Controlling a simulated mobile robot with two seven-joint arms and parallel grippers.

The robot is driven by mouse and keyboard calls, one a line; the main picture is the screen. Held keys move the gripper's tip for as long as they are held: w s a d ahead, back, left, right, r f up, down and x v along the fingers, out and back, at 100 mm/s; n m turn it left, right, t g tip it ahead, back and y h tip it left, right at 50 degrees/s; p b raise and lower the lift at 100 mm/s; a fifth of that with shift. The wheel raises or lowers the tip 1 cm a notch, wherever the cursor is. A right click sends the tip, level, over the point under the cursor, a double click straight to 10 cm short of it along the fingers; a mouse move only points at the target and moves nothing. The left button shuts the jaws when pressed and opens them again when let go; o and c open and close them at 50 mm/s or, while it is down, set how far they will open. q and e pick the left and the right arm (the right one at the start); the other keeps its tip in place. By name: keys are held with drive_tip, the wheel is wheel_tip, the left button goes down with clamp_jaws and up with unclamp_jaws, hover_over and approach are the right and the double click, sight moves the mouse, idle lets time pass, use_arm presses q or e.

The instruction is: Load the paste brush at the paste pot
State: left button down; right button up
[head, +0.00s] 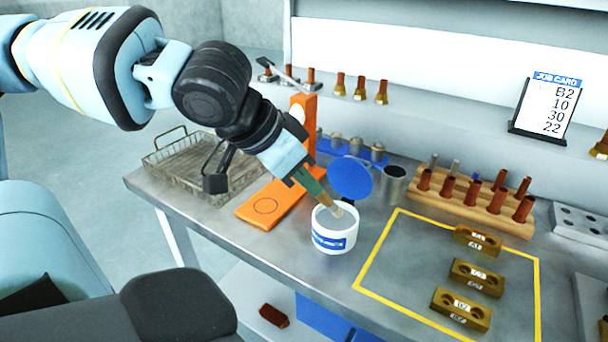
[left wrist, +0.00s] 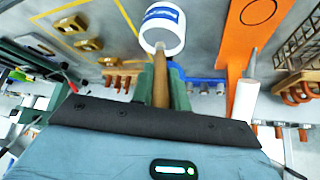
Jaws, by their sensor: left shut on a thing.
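The paste pot (head: 333,238) is a white open tub with a blue label, standing on the bench near its front edge; it also shows in the left wrist view (left wrist: 161,33). My left gripper (head: 314,188) is shut on the paste brush (head: 335,209), a wooden-handled brush pointing down at a tilt. The brush handle also shows between the green fingers in the left wrist view (left wrist: 160,78). The brush's lower end is at the mouth of the pot; its bristles are largely hidden, and I cannot tell whether they touch paste. My right gripper is not in view.
A blue round disc (head: 351,178) is right behind the pot. An orange stand (head: 268,203) and a wire basket (head: 190,160) lie left. A yellow-outlined area (head: 392,292) with brass blocks (head: 476,278) and a wooden rack (head: 470,205) lie right. A job card (head: 546,108) stands on the shelf.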

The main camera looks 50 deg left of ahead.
use_arm(q)
drive_tip(key=shift+f, duration=0.5)
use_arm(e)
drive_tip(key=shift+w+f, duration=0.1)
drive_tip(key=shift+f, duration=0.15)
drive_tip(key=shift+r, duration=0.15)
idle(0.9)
use_arm(q)
drive_tip(key=shift+s+f, duration=0.1)
drive_tip(key=shift+f, duration=0.1)
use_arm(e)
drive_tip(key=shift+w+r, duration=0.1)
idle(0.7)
